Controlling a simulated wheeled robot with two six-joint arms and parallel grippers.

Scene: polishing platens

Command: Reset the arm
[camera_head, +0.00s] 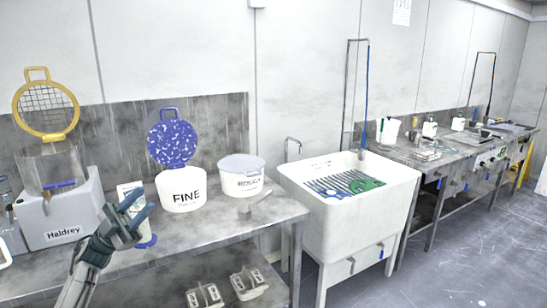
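My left arm comes in from the lower left, and its dark gripper (138,205) is raised in front of the steel bench (215,232). Its two fingers point up and to the right and stand apart, with nothing seen between them. A white bottle or packet (127,193) stands behind the gripper and is partly hidden by it. A blue round item (148,241) shows just below the fingers; I cannot tell whether they touch it. My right gripper is not in view.
On the bench stand a grey Haldrey machine (62,222), a white FINE tub (182,193) with its blue lid raised, and a lidded white tub (241,180). A white sink (335,225) is to the right. Open floor (455,260) lies at the lower right.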

